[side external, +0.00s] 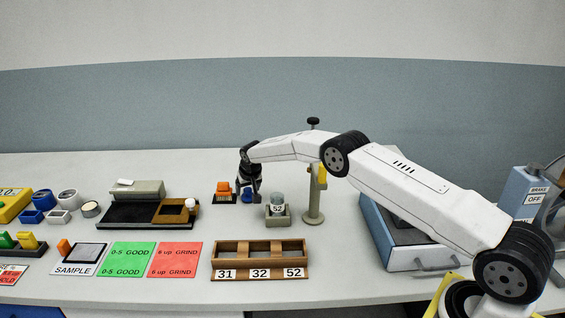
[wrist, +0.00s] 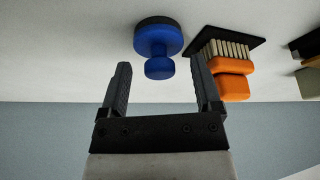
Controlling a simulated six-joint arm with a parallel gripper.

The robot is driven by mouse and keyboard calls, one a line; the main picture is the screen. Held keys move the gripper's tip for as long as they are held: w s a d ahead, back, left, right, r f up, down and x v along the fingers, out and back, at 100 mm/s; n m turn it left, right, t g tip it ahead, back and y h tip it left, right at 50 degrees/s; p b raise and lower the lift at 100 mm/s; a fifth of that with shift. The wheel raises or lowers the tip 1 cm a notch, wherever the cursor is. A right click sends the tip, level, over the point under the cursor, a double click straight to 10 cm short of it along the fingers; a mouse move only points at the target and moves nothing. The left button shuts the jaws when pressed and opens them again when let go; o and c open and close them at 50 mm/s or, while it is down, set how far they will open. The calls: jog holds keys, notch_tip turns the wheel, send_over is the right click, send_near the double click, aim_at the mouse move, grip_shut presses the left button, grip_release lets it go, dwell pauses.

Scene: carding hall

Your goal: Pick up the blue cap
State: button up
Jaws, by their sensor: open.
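The blue cap (wrist: 158,38) shows in the wrist view as a wide round disc with a smaller knob. It stands on the table beyond my fingertips, roughly in line with the gap between them. My gripper (wrist: 159,64) is open, with nothing held. In the side external view my gripper (side external: 249,190) points down, low over the back of the table. There the cap is mostly hidden by or merged with the dark fingers, so I cannot tell their exact distance.
An orange brush (wrist: 232,78) on a black plate sits close beside the cap. In the side view, a grey holder with a jar marked 52 (side external: 277,205) and a beige post (side external: 314,205) stand to the right. A wooden rack (side external: 260,272) lies in front.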

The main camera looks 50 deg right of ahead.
jog(key=shift+w+f, duration=0.15)
jog(key=shift+f, duration=0.3)
dwell(0.3)
grip_shut()
